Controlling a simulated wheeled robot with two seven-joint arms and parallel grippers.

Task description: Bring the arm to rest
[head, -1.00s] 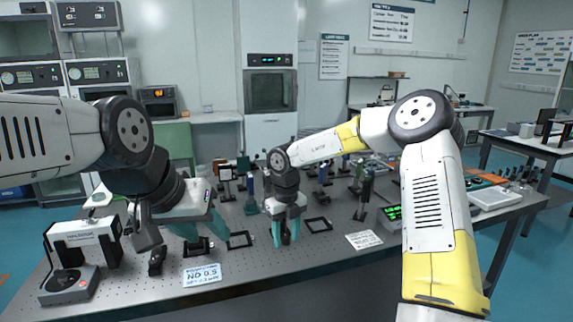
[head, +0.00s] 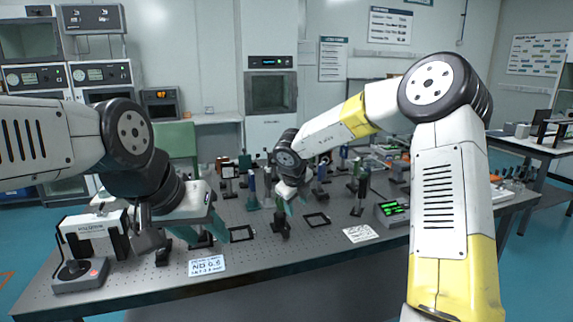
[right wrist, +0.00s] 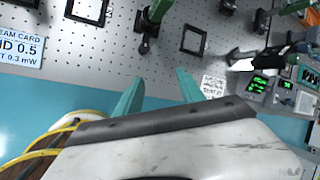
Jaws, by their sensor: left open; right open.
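My right arm reaches over the table (head: 130,285) from the right. Its gripper (head: 290,206) is raised above the middle of the table, just above a short dark post mount (head: 281,228). In the right wrist view its teal fingers (right wrist: 160,84) are apart with nothing between them, and the mount (right wrist: 147,42) stands beyond the fingertips. My left gripper (head: 193,238) is open and low over the left part of the table. A small dark mount (head: 203,241) is by its fingers; I cannot tell whether they touch.
Flat square frames (head: 316,219) lie beside the mount. A beam card (head: 207,267) and a white note (head: 361,234) lie near the front edge. A green-lit meter (head: 392,212) stands right, a white-and-black device (head: 92,238) left. Several posts crowd the back.

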